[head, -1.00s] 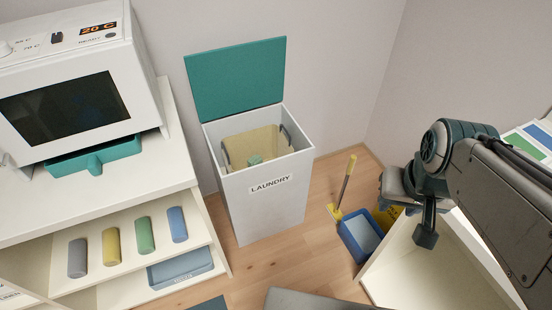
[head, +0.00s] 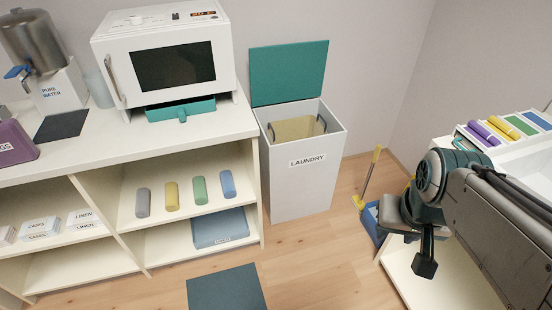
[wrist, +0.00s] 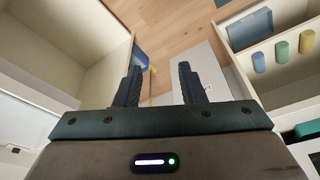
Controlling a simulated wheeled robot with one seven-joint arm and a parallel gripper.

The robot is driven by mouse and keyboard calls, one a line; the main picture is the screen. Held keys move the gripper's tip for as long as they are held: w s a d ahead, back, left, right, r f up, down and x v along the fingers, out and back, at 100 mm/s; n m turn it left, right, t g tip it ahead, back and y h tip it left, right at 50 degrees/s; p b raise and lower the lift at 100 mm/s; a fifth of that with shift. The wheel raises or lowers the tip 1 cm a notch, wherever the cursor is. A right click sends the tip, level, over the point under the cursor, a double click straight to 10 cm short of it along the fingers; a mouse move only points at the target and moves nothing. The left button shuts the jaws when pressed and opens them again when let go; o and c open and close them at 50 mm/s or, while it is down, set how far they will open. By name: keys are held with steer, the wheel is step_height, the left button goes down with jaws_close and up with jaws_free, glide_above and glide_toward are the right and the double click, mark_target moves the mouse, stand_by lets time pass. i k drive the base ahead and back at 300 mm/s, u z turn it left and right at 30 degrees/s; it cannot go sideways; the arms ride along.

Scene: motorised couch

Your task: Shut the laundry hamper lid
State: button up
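The white laundry hamper (head: 303,180), labelled LAUNDRY, stands on the floor by the back wall, right of the white shelf unit. Its teal lid (head: 289,72) is open and stands upright at the back edge. A beige liner (head: 298,128) with dark handles shows inside. My gripper (head: 424,268) is at the right in the head view, well apart from the hamper. In the wrist view my gripper (wrist: 158,85) has its two dark fingers spread with nothing between them. A white box-like surface, perhaps the hamper, shows beyond the right finger.
The shelf unit (head: 105,150) holds a white oven (head: 170,55) and several rolled cloths. A broom (head: 370,175) and blue dustpan (head: 372,222) stand right of the hamper. A white cabinet (head: 400,280) is at the right. A dark mat (head: 226,288) lies on open floor.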

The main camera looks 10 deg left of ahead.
mark_target(285, 72)
steer(key=u, duration=0.25)
steer(key=k, duration=0.45)
steer(key=z, duration=0.1)
steer(key=i, duration=2.85)
steer(key=u, duration=0.25)
